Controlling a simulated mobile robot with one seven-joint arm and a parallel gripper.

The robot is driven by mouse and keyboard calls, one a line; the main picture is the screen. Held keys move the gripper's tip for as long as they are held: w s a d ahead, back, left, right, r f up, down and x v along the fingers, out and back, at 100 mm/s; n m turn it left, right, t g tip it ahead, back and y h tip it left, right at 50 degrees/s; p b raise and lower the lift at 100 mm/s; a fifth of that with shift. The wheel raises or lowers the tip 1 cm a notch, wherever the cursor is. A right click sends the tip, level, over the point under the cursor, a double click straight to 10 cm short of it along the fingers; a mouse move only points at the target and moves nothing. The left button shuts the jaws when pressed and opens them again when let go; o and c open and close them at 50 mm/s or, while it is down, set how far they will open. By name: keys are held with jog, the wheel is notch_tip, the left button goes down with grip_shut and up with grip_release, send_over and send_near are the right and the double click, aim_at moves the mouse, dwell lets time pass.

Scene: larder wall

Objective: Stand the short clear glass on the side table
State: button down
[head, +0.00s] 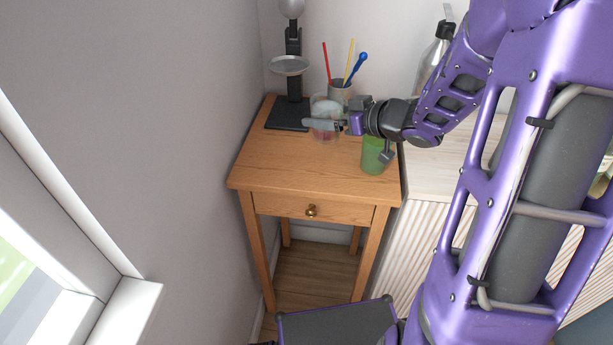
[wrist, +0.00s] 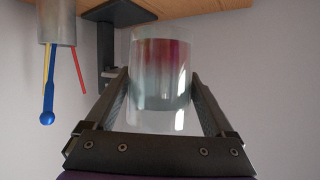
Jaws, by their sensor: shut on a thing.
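The short clear glass (head: 325,108) is held upright over the back part of the wooden side table (head: 285,165). My gripper (head: 322,124) is shut on it from the right. In the wrist view, which shows the scene upside down, the glass (wrist: 160,75) sits between the two fingers (wrist: 160,100), with a reddish tint in it. Its base is close to the tabletop (wrist: 190,5). I cannot tell whether it touches.
A green cup (head: 374,157) stands at the table's right edge, below my wrist. A pen cup (head: 340,94) is behind the glass, and a dark-based stand (head: 288,115) is at the back left. The front and left of the tabletop are clear.

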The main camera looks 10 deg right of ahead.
jog(key=shift+a+f, duration=0.15)
jog(key=shift+a+f+b, duration=0.1)
jog(key=shift+f+b, duration=1.6)
jog(key=shift+f, duration=3.15)
jog(key=shift+f, duration=0.15)
grip_release()
jog(key=shift+s, duration=0.1)
jog(key=shift+s+r, duration=0.1)
jog(key=shift+r, duration=0.15)
jog(key=p+v, duration=0.2)
jog(key=v, duration=0.9)
jog(key=shift+s+d, duration=0.2)
jog(key=shift+d, duration=0.15)
jog(key=shift+w+r, duration=0.1)
